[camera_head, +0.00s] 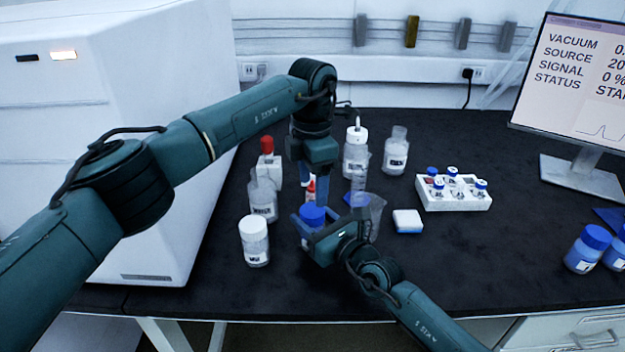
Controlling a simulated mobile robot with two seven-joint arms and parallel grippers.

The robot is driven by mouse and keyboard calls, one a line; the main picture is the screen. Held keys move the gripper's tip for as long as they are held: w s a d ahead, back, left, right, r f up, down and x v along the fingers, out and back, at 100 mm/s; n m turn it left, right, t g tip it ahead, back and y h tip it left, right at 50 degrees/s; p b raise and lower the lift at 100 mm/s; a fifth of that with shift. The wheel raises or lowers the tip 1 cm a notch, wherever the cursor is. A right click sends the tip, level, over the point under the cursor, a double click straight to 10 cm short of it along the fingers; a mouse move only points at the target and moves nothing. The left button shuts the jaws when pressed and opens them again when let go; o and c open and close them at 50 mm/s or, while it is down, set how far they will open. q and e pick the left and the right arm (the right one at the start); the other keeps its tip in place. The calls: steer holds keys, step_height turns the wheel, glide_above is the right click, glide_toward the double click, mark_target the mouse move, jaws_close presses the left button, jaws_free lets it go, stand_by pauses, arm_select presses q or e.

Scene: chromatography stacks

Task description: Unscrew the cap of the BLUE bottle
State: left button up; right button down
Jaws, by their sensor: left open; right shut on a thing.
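A bottle with a blue cap (312,214) stands on the dark bench in the middle. My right gripper (308,232) comes in from the lower right and is shut on this bottle below the cap, hiding much of its body. My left gripper (318,194) points down from above, close over the blue cap, with its fingers open. I cannot tell whether its fingertips touch the cap.
A white-capped bottle (254,241), a clear bottle (263,197) and a red-capped bottle (267,160) stand to the left. A white vial rack (453,193) and a blue-and-white sponge (407,221) lie to the right. Blue bottles (586,250) stand far right. The right front bench is clear.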

mark_target(312, 210)
arm_select(q)
step_height(312, 210, down, 7)
steer(key=shift+r, duration=0.2)
steer(key=shift+c, duration=0.4)
steer(key=c, duration=0.9)
steer(key=n, duration=0.4)
stand_by(0.6)
steer(key=o, duration=1.1)
